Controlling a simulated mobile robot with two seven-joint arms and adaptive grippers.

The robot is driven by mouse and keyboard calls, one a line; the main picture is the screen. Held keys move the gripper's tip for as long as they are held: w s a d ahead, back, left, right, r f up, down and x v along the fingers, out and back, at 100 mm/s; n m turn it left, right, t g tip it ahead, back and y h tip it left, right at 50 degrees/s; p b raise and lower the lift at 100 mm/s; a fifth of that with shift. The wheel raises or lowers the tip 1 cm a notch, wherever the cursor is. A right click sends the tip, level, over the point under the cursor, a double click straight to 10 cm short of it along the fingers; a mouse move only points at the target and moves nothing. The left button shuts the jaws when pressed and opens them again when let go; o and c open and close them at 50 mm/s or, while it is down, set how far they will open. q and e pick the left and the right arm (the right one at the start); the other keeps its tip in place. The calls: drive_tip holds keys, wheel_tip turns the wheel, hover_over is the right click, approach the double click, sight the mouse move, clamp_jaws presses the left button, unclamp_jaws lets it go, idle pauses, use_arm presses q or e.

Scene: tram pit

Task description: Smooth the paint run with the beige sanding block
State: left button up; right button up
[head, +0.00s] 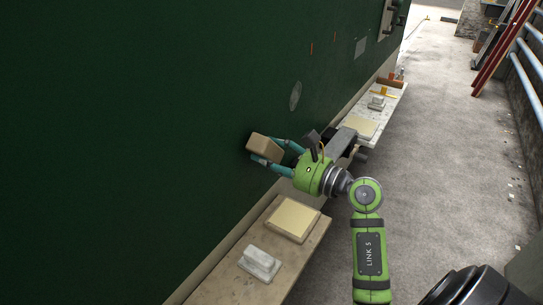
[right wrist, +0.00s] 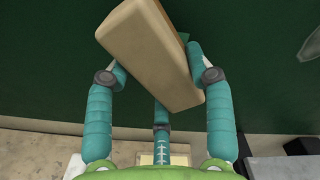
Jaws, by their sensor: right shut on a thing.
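My right gripper (head: 267,151) has teal fingers shut on the beige sanding block (head: 264,144). It holds the block tilted, close to the dark green tram side (head: 120,120); I cannot tell whether they touch. In the right wrist view, the block (right wrist: 150,52) sits slanted between the fingers (right wrist: 160,90). Two short reddish streaks, one nearer (head: 311,48) and one farther (head: 334,36), mark the green panel above and right of the gripper. I cannot tell whether either is the paint run; the block may hide part of the panel. My left gripper is out of view.
A near board (head: 222,284) holds a pale yellow pad (head: 293,219) and a grey-white block (head: 260,262). A farther shelf (head: 391,104) holds another pad (head: 361,126) and small tools. A grey oval patch (head: 296,96) marks the panel.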

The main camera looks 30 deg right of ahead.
drive_tip(key=shift+w+a, duration=0.2)
drive_tip(key=shift+w, duration=0.3)
drive_tip(key=shift+d, duration=0.15)
drive_tip(key=shift+w+d+f+b, duration=0.1)
drive_tip(key=shift+d+b, duration=0.15)
drive_tip(key=shift+b, duration=0.1)
drive_tip(key=shift+w+d+b, duration=0.25)
drive_tip(key=shift+d+b, duration=0.15)
drive_tip(key=shift+d, duration=0.2)
drive_tip(key=shift+w+d, duration=0.1)
drive_tip(key=shift+d, duration=0.05)
drive_tip(key=shift+b, duration=0.3)
